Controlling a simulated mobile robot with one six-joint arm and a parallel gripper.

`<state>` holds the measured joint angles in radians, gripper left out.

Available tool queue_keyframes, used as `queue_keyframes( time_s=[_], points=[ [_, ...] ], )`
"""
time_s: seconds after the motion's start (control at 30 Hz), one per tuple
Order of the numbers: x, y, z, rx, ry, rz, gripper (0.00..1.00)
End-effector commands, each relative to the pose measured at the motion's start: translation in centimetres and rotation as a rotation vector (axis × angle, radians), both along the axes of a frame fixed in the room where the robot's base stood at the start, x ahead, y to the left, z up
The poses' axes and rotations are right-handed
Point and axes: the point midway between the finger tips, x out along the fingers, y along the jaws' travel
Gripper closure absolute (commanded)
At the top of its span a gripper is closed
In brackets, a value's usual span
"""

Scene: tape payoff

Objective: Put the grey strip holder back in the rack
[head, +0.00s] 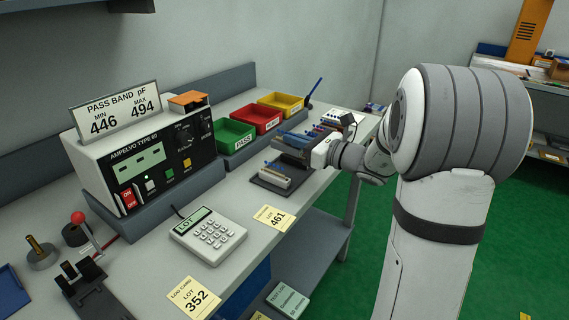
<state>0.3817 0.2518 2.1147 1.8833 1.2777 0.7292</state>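My gripper (306,153) is over the workbench at the right-hand part of the bench top, reaching in from the right. A dark grey piece with blue on top (291,142) is at its fingers. It may be the grey strip holder, but the view is too small to tell it from the fingers. Just below and left is a dark base with pale, blue-edged strips (272,177), which may be the rack. Part of it is hidden by the gripper. Whether the fingers are open or shut does not show.
A green bin (235,136), a red bin (258,117) and a yellow bin (281,103) stand behind. A tester (140,165), keypad (208,236) and lot cards (273,217) are left and front. More small blue and red parts (318,131) lie beyond my gripper.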

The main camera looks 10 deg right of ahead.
Motion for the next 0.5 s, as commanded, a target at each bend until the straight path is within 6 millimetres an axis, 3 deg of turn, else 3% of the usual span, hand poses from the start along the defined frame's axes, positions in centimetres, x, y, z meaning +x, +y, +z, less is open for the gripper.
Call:
queue_keyframes(
  time_s=[0.1,0.27,0.5],
  points=[
    [0.0,0.4,-2.1,0.002,0.002,0.007,1.00],
    [0.0,0.7,-3.2,0.001,0.000,0.013,1.00],
    [0.0,0.9,-6.4,0.001,0.003,0.016,1.00]
  ],
)
